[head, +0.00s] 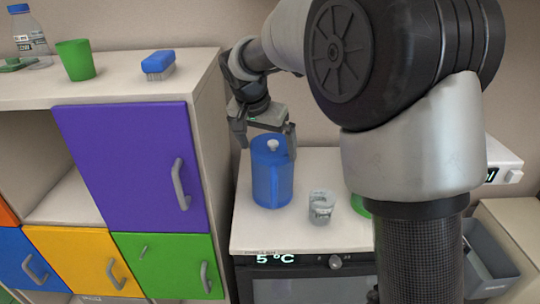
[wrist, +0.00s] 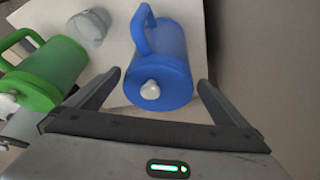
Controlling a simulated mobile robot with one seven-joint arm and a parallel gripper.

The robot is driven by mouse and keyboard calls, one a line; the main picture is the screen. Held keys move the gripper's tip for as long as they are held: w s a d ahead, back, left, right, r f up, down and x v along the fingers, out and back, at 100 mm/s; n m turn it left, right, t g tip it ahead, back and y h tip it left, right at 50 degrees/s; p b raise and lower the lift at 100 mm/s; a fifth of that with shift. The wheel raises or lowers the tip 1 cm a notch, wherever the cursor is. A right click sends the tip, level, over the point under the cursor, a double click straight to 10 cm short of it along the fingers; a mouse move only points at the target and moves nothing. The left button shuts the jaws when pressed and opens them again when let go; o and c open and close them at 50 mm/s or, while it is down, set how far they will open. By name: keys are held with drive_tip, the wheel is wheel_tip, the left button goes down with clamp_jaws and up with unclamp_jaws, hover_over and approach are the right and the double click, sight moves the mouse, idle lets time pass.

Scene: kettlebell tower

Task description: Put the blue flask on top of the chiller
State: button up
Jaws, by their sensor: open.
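The blue flask (head: 271,180) stands upright on top of the chiller (head: 245,236), near its left side. The chiller has a pale top and a dark front with a "5 °C" display. My gripper (head: 265,138) is open, pointing down just above the flask's top. In the wrist view the blue flask (wrist: 162,62), with its white knob and blue handle, lies between and beyond the open fingertips (wrist: 159,80). I see no finger clearly touching it.
A clear glass (head: 321,207) stands right of the flask on the chiller. A green flask (wrist: 45,75) stands farther along, mostly hidden by my arm in the head view. A cabinet (head: 120,95) left of the chiller rises higher and carries a green cup (head: 76,60), brush (head: 158,65) and bottle (head: 30,38).

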drive_tip(key=shift+v, duration=1.95)
drive_tip(key=s+d+r+n+y, duration=0.1)
drive_tip(key=s+d+r, duration=0.2)
drive_tip(key=s+d, duration=0.3)
drive_tip(key=s+d+r+n, duration=0.1)
drive_tip(key=s+d+r, duration=0.3)
drive_tip(key=s, duration=0.5)
drive_tip(key=s+d+f+n, duration=0.1)
drive_tip(key=s+d+f, duration=0.1)
drive_tip(key=s, duration=0.5)
drive_tip(key=s+d+f+n+t+y, duration=0.1)
drive_tip(key=s+d+f+n, duration=0.1)
drive_tip(key=s, duration=0.5)
drive_tip(key=shift+d+f, duration=0.4)
drive_tip(key=shift+f, duration=0.35)
